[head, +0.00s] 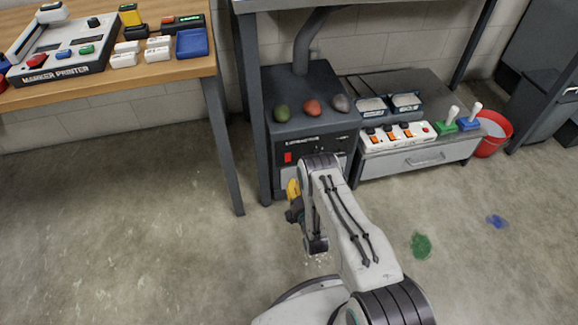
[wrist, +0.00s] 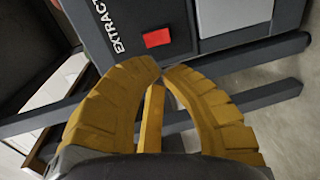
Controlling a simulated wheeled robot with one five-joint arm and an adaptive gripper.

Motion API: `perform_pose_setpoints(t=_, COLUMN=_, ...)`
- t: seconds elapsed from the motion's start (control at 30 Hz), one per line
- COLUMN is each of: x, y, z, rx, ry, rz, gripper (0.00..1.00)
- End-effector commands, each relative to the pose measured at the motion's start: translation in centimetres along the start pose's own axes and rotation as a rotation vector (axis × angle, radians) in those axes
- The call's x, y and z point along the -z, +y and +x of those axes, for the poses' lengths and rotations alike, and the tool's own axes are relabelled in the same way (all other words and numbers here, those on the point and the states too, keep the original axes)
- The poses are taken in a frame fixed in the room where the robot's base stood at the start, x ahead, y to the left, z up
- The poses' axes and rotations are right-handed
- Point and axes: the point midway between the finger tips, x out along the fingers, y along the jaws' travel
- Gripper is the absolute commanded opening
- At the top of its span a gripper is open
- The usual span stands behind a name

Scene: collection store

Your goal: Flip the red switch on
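A black extractor unit (head: 318,128) stands on the floor under a shelf. A small red switch (head: 287,158) sits on its front panel, below the lettering. In the wrist view the red switch (wrist: 157,38) is a plain red rectangle beside the lettering; whether it is on or off I cannot tell. My gripper (wrist: 162,70) has yellow fingers whose tips nearly meet, with nothing between them. They point toward the panel, and the switch shows just beyond the tips, apart from them. In the head view my arm hides most of the gripper, and one yellow finger (head: 293,189) shows.
A low grey drawer cabinet (head: 420,160) stands to the right, with a white switch strip (head: 398,136) on top. A red bucket (head: 493,135) is beyond it. A wooden table (head: 150,82) with a marker printer is at left. A dark post (head: 252,120) stands left of the extractor.

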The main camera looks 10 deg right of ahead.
Motion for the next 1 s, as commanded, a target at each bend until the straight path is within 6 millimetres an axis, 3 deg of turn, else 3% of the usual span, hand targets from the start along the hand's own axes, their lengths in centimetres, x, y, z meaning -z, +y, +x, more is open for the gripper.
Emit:
perform_pose_setpoints(t=0.47, x=0.0, y=-0.5, z=4.7, rx=-0.003, ry=0.000, rz=0.000, gripper=0.00)
perform_pose_setpoints(t=0.7, x=0.0, y=-0.2, z=8.4, rx=-0.004, ry=0.000, rz=0.000, gripper=0.00)
perform_pose_setpoints(t=1.0, x=0.0, y=-0.1, z=10.6, rx=-0.002, ry=0.000, rz=0.000, gripper=0.00)
